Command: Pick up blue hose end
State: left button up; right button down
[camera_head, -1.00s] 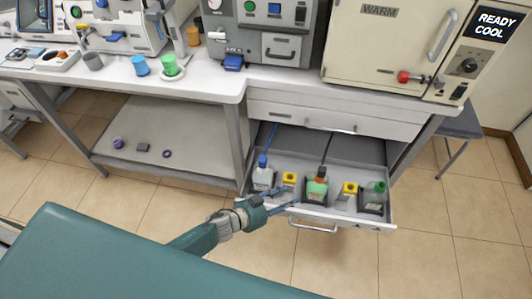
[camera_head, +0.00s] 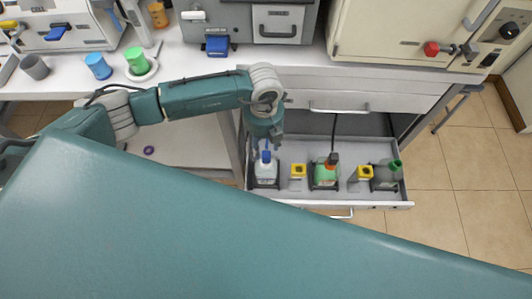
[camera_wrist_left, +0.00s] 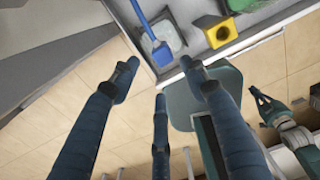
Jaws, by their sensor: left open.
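The blue hose end (camera_head: 266,157) sits at the top of the clear bottle (camera_head: 265,173) at the drawer's left. In the left wrist view the hose end (camera_wrist_left: 161,52) shows as a blue block with a blue hose (camera_wrist_left: 140,14) running up from it. My left gripper (camera_head: 266,147) points down just above and behind that bottle. In the left wrist view my left gripper (camera_wrist_left: 160,86) has its fingers spread and empty, with the hose end beyond the fingertips. My right gripper (camera_wrist_left: 268,106) shows small at the right of that view; its opening is unclear.
A black hose (camera_head: 334,128) rises behind the green bottle. The bench (camera_head: 190,58) lies above the drawer.

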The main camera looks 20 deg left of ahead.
aim_at(266, 155)
pick_arm(q)
jog(key=shift+d+f, duration=0.1)
jog(key=shift+f, duration=1.3)
jog(key=f, duration=0.3)
jog(key=f+p, duration=0.1)
jog(key=shift+d+f, duration=0.15)
jog(key=shift+d, duration=0.1)
jog(key=shift+w+f, duration=0.1)
jog(key=shift+f, duration=0.3)
jog(key=c, duration=1.1)
jog(key=o, duration=1.1)
pick_arm(e)
jog(key=shift+d+r, duration=0.1)
jog(key=shift+r, duration=0.45)
